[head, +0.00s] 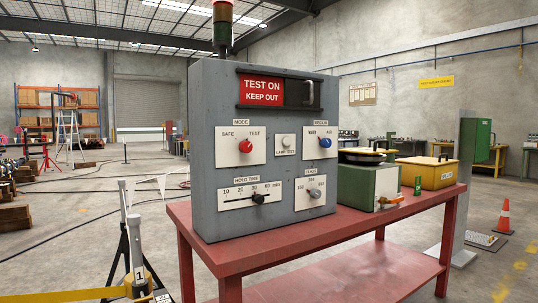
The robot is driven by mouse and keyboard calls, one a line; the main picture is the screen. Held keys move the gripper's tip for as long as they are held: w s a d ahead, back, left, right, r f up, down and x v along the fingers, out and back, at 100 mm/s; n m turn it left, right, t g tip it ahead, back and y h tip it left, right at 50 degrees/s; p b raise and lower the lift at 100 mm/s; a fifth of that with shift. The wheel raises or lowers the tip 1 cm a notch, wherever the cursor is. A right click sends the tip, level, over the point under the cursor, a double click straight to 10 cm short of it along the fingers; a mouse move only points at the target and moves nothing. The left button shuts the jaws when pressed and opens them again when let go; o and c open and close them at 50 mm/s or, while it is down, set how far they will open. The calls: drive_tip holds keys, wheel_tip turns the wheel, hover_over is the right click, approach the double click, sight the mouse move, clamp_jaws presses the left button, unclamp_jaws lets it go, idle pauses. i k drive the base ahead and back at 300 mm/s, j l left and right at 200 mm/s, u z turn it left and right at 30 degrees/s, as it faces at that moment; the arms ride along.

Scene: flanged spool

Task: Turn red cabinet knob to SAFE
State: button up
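The grey control cabinet (206,170) stands upright on a red table (300,250). Its red knob (246,146) sits on the upper left white plate, under the label MODE, with SAFE printed at upper left and TEST at upper right. The knob's pointer is too small to read with certainty. A red sign (261,90) at the top of the cabinet reads TEST ON KEEP OUT. My gripper is not in view, and nothing touches the knob.
The cabinet also bears a blue knob (325,142), a grey knob (315,193) and a black slider (258,198). A green box (365,185) stands right of it. A post with yellow tape (137,250) stands at front left.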

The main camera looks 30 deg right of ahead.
sight(247, 146)
drive_tip(key=i+l, duration=0.35)
drive_tip(key=l, duration=0.15)
drive_tip(key=i+l, duration=0.35)
drive_tip(key=l+z, duration=0.05)
drive_tip(key=l, duration=0.1)
